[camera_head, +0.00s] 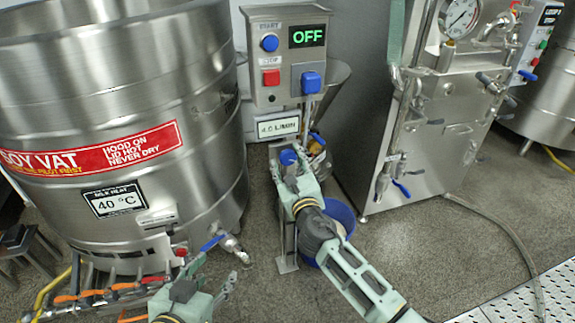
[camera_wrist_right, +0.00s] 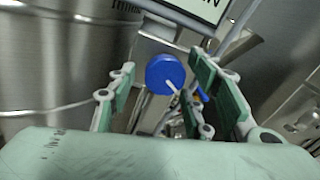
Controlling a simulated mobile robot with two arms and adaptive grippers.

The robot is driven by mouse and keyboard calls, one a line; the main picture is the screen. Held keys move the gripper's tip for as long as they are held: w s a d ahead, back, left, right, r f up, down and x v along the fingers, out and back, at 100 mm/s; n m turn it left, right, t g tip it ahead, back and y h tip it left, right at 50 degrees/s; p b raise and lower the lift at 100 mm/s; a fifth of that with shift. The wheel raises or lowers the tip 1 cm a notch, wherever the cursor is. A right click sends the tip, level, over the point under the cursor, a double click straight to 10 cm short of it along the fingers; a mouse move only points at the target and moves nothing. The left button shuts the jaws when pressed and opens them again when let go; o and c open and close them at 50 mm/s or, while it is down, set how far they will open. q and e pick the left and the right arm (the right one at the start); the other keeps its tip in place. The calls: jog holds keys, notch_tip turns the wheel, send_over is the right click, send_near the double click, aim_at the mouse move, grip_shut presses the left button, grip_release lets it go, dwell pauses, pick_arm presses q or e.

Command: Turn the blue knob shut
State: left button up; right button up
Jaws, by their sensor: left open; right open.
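The blue knob (camera_head: 288,157) is a round disc with a pale pointer line, low on a stand below the control box and its white flow label. In the right wrist view the knob (camera_wrist_right: 165,74) sits between the two spread fingers, nearer the left one, with its face toward the camera. My right gripper (camera_head: 289,168) is open right at the knob; I cannot tell whether a finger touches it. My left gripper (camera_head: 208,280) is open and empty, low in front of the soy vat, well left of the knob.
The control box (camera_head: 289,60) above reads OFF and carries a blue button, a red button and a blue switch. The large steel soy vat (camera_head: 110,90) stands left. A blue bucket (camera_head: 340,213) sits behind my right arm. A steel machine (camera_head: 420,130) stands right, with a hose across the floor.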

pick_arm(q)
jog(key=shift+w+d+r, duration=0.15)
jog(key=shift+w+r, duration=0.1)
jog(key=shift+r, duration=0.05)
pick_arm(e)
jog(key=shift+w, duration=0.2)
jog(key=shift+c, duration=0.3)
jog(key=c, duration=1)
jog(key=shift+s+a, duration=0.1)
